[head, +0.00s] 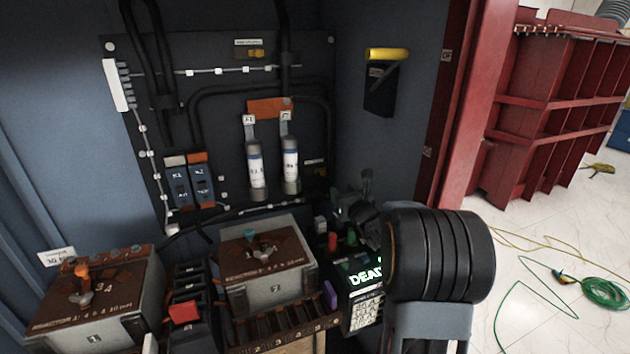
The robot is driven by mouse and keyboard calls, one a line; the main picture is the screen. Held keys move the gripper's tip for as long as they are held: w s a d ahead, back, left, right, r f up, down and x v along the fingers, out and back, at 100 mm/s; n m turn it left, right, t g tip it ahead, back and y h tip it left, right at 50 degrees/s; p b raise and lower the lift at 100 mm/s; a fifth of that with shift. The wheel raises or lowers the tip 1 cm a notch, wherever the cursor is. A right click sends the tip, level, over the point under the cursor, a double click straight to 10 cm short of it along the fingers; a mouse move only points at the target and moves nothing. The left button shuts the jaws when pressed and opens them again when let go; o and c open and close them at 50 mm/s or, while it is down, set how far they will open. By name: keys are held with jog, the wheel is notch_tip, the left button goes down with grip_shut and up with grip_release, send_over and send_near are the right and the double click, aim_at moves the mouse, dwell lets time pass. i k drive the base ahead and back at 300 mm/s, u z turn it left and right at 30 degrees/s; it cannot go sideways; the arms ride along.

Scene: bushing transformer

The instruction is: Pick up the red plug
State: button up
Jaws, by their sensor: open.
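A red block-shaped plug (183,312) sits on a black slotted holder (190,285) at the lower left, between two grey boxes. A smaller red cylinder (332,241) stands right of the middle, beside a green one (351,237); I cannot tell from its shape whether it is also a plug. My gripper (352,203) shows small and dark at the end of my arm, right of the middle. It is open and partly hidden by my black ribbed arm joint. It is well apart from the red block and above the small red cylinder.
Brown-topped grey boxes (92,300) and (264,263) stand on the bench. A purple block (330,296) sits in a numbered rack (287,326). A lit display unit (363,290) stands beside my arm. Fuses (256,170) and cables line the back panel (225,110).

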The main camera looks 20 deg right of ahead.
aim_at(332, 244)
jog(key=k, duration=1)
